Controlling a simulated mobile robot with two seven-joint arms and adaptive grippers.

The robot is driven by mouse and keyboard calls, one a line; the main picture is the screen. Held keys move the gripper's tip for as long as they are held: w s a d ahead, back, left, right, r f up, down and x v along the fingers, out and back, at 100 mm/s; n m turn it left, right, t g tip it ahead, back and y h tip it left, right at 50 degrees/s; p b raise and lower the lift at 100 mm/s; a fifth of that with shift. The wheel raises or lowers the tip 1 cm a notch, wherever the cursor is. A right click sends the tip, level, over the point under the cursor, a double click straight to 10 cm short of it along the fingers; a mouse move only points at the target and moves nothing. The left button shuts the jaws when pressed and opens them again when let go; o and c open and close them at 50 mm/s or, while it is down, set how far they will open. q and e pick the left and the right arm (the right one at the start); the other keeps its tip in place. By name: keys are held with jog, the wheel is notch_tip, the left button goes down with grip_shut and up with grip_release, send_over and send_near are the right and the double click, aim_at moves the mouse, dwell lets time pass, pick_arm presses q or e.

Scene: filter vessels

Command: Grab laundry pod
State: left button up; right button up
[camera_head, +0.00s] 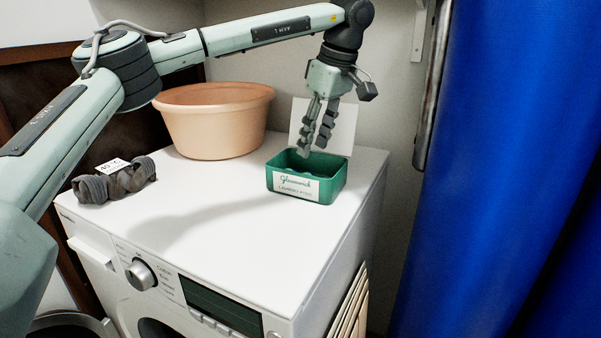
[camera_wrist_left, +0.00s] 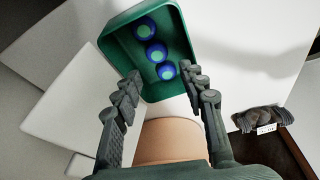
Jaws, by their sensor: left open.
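A green box (camera_head: 328,186) with a white label stands on top of the washing machine. In the left wrist view the same green box (camera_wrist_left: 116,46) is open and holds blue and teal round laundry pods; I see three, in a row: one at the far end (camera_wrist_left: 144,29), one in the middle (camera_wrist_left: 156,52) and one nearest my fingers (camera_wrist_left: 166,71). My left gripper (camera_head: 315,152) is above the box, fingers pointing down. In the wrist view its open fingertips (camera_wrist_left: 160,84) are on either side of the box's near end, with nothing between them. My right gripper is not in view.
A peach basin (camera_head: 215,122) stands behind the box to the left. A dark grey rolled cloth bundle (camera_head: 115,184) with a white tag lies at the left edge of the white washing machine (camera_head: 240,250). A white lid (camera_head: 342,128) stands upright behind the box. A blue curtain (camera_head: 500,150) hangs at the right.

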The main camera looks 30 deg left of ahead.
pick_arm(q)
jog(key=x, duration=0.7)
jog(key=shift+w+f+p, duration=0.2)
jog(key=shift+f+p, duration=0.2)
jog(key=c, duration=0.7)
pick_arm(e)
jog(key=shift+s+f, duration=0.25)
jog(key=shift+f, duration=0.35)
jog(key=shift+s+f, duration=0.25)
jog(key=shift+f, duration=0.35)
